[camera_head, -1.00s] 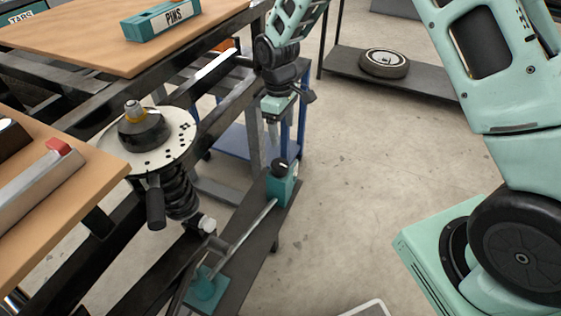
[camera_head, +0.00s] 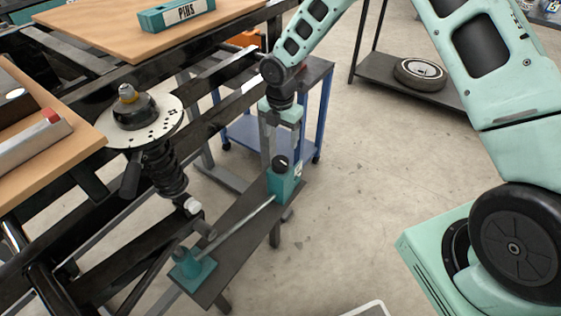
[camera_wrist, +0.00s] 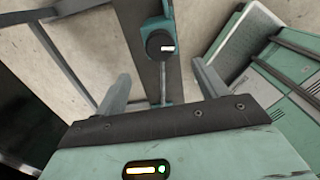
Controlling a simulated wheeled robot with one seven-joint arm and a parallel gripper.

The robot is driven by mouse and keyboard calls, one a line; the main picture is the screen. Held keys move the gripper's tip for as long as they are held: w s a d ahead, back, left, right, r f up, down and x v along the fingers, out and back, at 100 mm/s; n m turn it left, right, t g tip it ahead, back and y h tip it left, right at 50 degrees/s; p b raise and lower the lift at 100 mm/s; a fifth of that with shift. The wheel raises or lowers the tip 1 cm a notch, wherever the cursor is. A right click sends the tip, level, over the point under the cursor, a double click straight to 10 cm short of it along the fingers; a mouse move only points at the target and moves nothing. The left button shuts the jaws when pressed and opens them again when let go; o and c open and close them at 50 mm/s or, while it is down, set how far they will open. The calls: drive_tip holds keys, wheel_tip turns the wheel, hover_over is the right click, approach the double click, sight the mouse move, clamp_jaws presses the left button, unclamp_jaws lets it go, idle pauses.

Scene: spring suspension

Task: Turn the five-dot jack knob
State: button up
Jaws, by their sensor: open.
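A black round knob (camera_head: 281,162) sits on top of a teal jack block (camera_head: 287,186) at the far end of a dark bench. The wrist view shows the knob (camera_wrist: 160,43) with a white mark on its face. No dots can be made out. A label on the block's side is too small to read. My gripper (camera_head: 278,145) points down above the knob. In the wrist view my gripper (camera_wrist: 160,72) is open and empty, with the knob ahead between the lines of its fingers. The fingers appear apart from the knob.
A thin rod (camera_head: 243,226) runs from the jack block to a teal foot (camera_head: 193,268) on the dark bench (camera_head: 232,225). A coil spring (camera_head: 166,170) under a holed disc (camera_head: 165,122) stands at left. A blue cart (camera_head: 240,135) is behind.

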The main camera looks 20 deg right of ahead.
sight(280, 160)
wheel_tip(280, 160, down, 12)
drive_tip(key=shift+r, duration=0.1)
idle(0.4)
drive_tip(key=c, duration=1)
